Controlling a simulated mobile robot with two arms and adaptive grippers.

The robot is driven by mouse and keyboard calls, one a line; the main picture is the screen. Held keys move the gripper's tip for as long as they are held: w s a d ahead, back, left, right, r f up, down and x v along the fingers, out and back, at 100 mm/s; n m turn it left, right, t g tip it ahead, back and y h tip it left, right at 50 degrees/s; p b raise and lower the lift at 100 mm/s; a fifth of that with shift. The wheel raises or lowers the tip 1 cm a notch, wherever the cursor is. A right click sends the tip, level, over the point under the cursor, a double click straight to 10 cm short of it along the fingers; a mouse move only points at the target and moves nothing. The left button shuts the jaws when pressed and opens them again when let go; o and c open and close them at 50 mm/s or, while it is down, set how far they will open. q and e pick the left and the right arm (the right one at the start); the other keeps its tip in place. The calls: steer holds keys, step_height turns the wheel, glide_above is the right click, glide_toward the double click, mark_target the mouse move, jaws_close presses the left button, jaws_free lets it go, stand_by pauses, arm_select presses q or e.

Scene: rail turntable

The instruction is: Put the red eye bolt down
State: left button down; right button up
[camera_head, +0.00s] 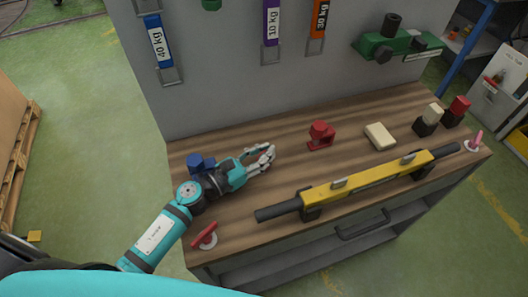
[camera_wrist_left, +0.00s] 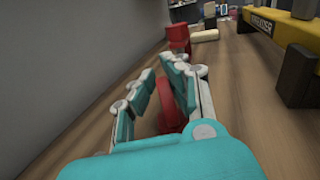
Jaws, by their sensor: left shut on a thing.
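My left gripper (camera_head: 267,157) is low over the wooden bench top, towards its left half. It also shows in the left wrist view (camera_wrist_left: 164,68), shut on a red rounded piece, the red eye bolt (camera_wrist_left: 170,115). The fingers cover much of the bolt, and I cannot make it out in the head view. I cannot tell whether it touches the wood. My right gripper is not in view.
A red block-like part (camera_head: 321,134) and a cream block (camera_head: 380,136) stand beyond my fingers. A yellow bar tool (camera_head: 370,175) lies along the front. A blue part (camera_head: 200,163) is by my wrist, a red-handled piece (camera_head: 205,236) at the front left corner. A grey panel (camera_head: 215,75) rises behind.

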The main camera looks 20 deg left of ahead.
arm_select(q)
steer(key=c, duration=1.8)
jaws_free()
steer(key=shift+f, duration=0.2)
steer(key=shift+c, duration=0.2)
steer(key=shift+o, duration=0.9)
steer(key=shift+r, duration=0.1)
steer(key=shift+s+r, duration=0.1)
steer(key=shift+r, duration=0.05)
steer(key=b+v, duration=0.1)
steer(key=v, duration=0.4)
steer(key=b+v, duration=0.2)
steer(key=v, duration=0.3)
steer(key=shift+s+a+f, duration=0.2)
steer(key=shift+s+a, duration=0.05)
steer(key=shift+s, duration=0.05)
steer(key=shift+s+a+r, duration=0.15)
steer(key=shift+s+a, duration=0.2)
steer(key=shift+s, duration=0.1)
